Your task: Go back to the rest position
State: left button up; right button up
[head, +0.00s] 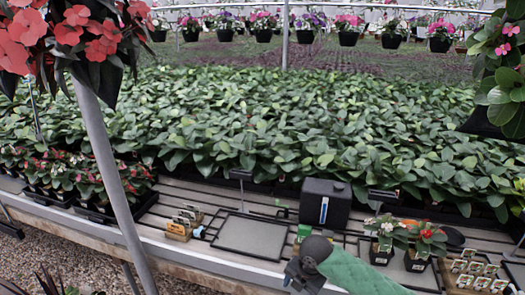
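One arm of mine, with a green sleeve and a dark grey end, comes in from the bottom right. I take it to be my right arm. Its dark end, with what looks like the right gripper (297,277), is over the front edge of the bench (185,258). The fingers are small and dark, and I cannot tell whether they are open or shut or hold anything. My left gripper is not in view.
On the bench are an empty dark-rimmed tray (250,236), a black box (325,203), two potted plants (418,264) and a small wooden label holder (178,229). A slanted grey post (113,178) stands at left. Dense green plants (290,125) fill the back.

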jog(key=s+a+f+m+t+y, duration=0.1)
jog(key=s+m, duration=0.5)
jog(key=s+a+f+m+t+y, duration=0.1)
jog(key=s+a+f+m, duration=0.1)
jog(key=s+m, duration=0.35)
jog(key=s+d+f+m+h, duration=0.2)
jog(key=s+d+m+h, duration=0.2)
jog(key=s+d+m, duration=1.1)
jog(key=a+f, duration=0.3)
jog(key=f, duration=2.5)
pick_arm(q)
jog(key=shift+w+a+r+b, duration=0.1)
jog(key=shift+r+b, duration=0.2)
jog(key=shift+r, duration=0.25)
pick_arm(e)
jog(key=s+f, duration=0.3)
jog(key=f, duration=0.7)
jog(key=s+f+g, duration=0.1)
jog(key=s+f, duration=0.3)
jog(key=f, duration=0.6)
jog(key=shift+f+n+y, duration=0.3)
jog(key=shift+f+n, duration=0.05)
jog(key=shift+f, duration=0.05)
